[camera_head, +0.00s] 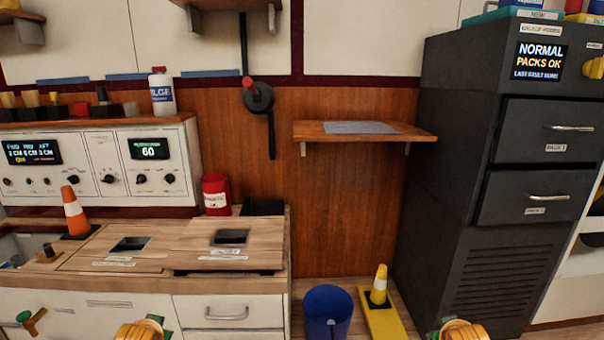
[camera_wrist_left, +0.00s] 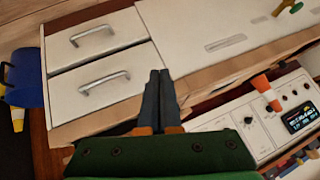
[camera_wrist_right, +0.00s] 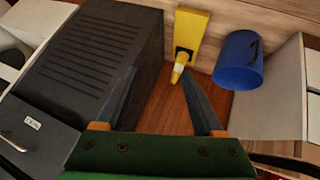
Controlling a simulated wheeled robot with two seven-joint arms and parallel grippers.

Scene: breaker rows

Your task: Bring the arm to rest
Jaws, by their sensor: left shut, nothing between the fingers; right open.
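My left gripper (camera_wrist_left: 160,98) is shut and empty in the left wrist view. Its fingertips point over the edge of the wooden counter, near the white drawers. My right gripper (camera_wrist_right: 160,85) is open and empty in the right wrist view. Between and beyond its fingers are the wooden panel and a yellow stand with a small cone. In the head view only yellow and green parts of my arms show at the bottom edge, and the grippers themselves are out of sight.
A dark cabinet (camera_head: 445,150) stands at right. A blue bin (camera_head: 328,312) and the yellow stand (camera_head: 383,322) are on the floor beside it. The counter (camera_head: 150,283) with an orange cone (camera_head: 75,215) is at left. A small wooden shelf (camera_head: 420,134) juts from the wall.

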